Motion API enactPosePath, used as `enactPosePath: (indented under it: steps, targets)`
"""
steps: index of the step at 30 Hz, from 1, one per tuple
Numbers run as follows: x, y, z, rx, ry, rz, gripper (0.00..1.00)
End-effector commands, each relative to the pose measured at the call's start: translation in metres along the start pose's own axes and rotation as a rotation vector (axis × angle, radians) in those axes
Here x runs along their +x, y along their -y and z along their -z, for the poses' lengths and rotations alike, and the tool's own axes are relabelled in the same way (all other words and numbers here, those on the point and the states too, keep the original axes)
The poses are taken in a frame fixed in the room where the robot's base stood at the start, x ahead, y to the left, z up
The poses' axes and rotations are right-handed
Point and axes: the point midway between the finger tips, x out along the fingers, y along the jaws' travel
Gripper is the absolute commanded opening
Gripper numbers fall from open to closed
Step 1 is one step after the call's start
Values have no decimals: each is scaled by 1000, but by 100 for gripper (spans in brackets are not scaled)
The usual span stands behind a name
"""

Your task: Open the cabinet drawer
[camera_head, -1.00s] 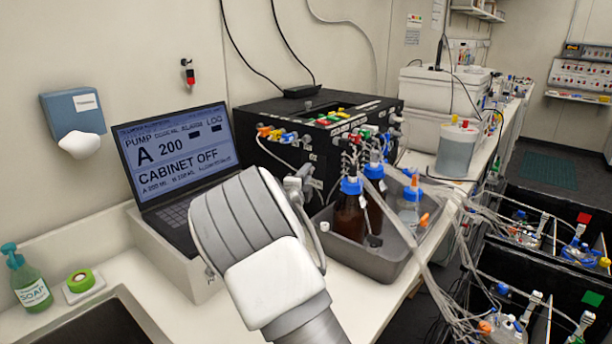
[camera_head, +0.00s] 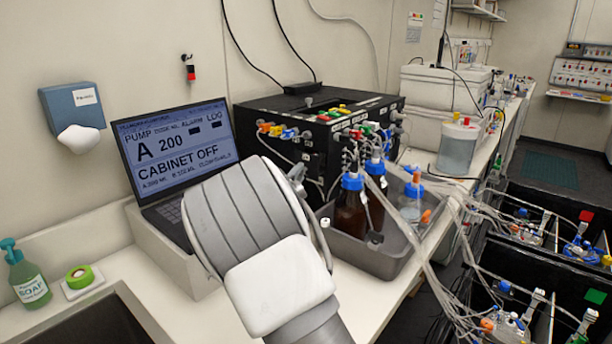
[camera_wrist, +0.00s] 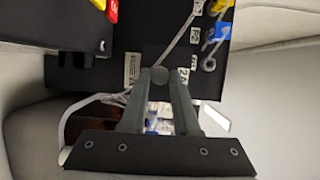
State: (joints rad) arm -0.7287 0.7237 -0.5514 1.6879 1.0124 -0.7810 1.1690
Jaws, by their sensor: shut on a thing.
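The cabinet (camera_head: 345,118) is a black box on the bench, with coloured connectors along its top and front edges. In the wrist view its dark panel (camera_wrist: 95,75) fills the upper middle, with small white labels. My gripper (camera_wrist: 160,80) has its two grey fingers closed around a small round dark knob (camera_wrist: 160,74) at the panel. Whether the drawer stands out from the cabinet cannot be told. In the head view my arm hides the gripper and the knob.
A laptop (camera_head: 175,148) stands left of the cabinet. A grey tray (camera_head: 375,262) with brown bottles (camera_head: 350,212) and tubing sits close on the right. A soap bottle (camera_head: 28,280) and a sink (camera_head: 100,325) are at the lower left.

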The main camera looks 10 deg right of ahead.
Motion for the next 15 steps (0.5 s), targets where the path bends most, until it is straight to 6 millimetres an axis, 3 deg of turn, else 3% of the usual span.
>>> enactPosePath:
  steps: [3,7,15]
  targets:
    - [-32,-3,-15,7,6,0,0]
    - [-58,-2,-25,4,4,1,0]
    - [-74,0,-31,-1,2,1,0]
